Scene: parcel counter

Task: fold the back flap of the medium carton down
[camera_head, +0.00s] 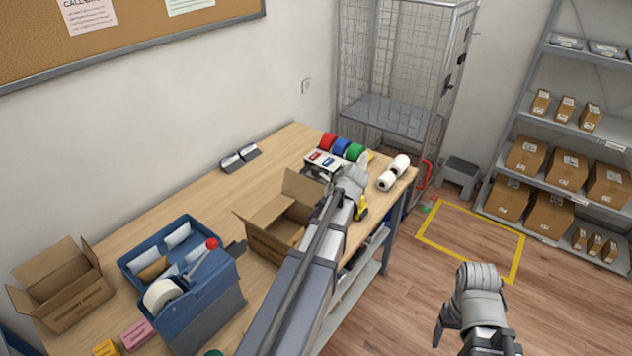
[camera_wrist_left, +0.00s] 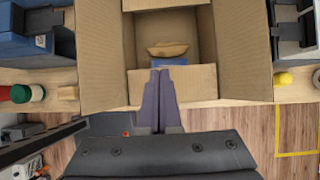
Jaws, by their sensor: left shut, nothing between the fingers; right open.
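The medium carton (camera_head: 275,217) stands open on the table, partly hidden behind my left arm. In the head view one flap (camera_head: 303,188) stands up at its far end. The left wrist view looks into the carton (camera_wrist_left: 205,30), with side flaps (camera_wrist_left: 105,55) and (camera_wrist_left: 242,50) spread out and a near flap (camera_wrist_left: 200,82) at the front. A tan item (camera_wrist_left: 167,50) and something blue lie inside. My left gripper (camera_wrist_left: 155,80) is shut and empty, its fingers overlapping the near flap in view; contact is unclear. My right gripper (camera_head: 462,305) is open, over the floor, away from the table.
A blue bin with a tape dispenser (camera_head: 190,285) and another open carton (camera_head: 62,285) stand left of the medium carton. Coloured rolls (camera_head: 342,147) and white rolls (camera_head: 393,173) lie at the far right end.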

